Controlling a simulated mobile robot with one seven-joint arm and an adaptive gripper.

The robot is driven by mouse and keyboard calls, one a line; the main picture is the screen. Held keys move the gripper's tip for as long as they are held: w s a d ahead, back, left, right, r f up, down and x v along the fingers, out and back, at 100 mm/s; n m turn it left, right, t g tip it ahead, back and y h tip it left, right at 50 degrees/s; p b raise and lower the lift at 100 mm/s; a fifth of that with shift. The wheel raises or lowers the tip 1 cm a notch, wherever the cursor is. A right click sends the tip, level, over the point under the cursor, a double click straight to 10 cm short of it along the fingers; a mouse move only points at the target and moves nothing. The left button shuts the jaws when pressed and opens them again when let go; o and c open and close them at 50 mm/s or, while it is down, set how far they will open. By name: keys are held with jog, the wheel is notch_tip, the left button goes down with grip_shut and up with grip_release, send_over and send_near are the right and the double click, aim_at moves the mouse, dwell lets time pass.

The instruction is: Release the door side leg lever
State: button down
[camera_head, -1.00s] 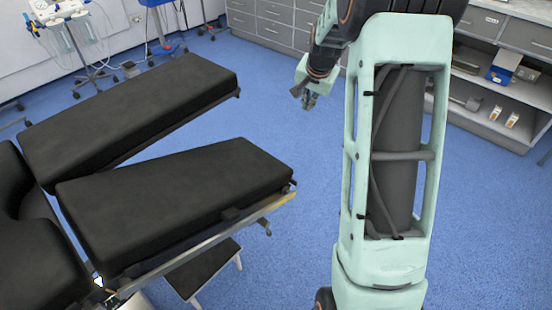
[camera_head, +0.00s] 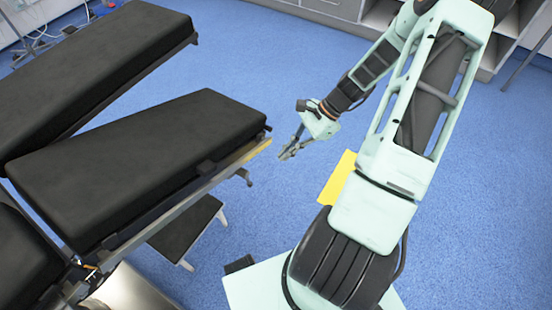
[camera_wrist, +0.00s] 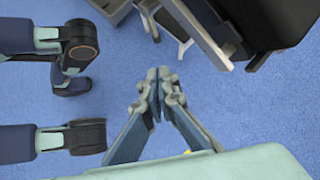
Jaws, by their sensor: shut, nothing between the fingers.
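The operating table has two black padded leg sections, a nearer one (camera_head: 140,160) and a farther one (camera_head: 90,70). A metal rail with a yellow end (camera_head: 258,150) runs along the nearer section's side. A small dark lever-like part (camera_head: 246,178) hangs below the rail near its end; I cannot tell surely that it is the release lever. My gripper (camera_head: 286,156) is shut and empty, just right of the yellow rail end and apart from it. In the wrist view my gripper (camera_wrist: 157,78) points over bare floor, with the leg section (camera_wrist: 270,18) at upper right.
A dark step stool (camera_head: 180,230) stands on the floor below the nearer leg section; part of it shows in the wrist view (camera_wrist: 168,22). Grey cabinets (camera_head: 335,8) line the back. Blue floor (camera_head: 270,80) is clear between the table and the cabinets.

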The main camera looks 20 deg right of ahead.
aim_at(250, 182)
jog(key=a+f+b, duration=0.3)
jog(key=a+f, duration=0.4)
jog(key=a, duration=0.2)
jog(key=shift+w, duration=0.1)
jog(key=shift+a+f+g+y+p, duration=0.2)
jog(key=shift+a+g+y+p, duration=0.2)
jog(key=shift+a+y, duration=0.15)
jog(key=shift+s+a+f, duration=0.15)
jog(key=shift+s+a, duration=0.15)
jog(key=shift+a, duration=0.1)
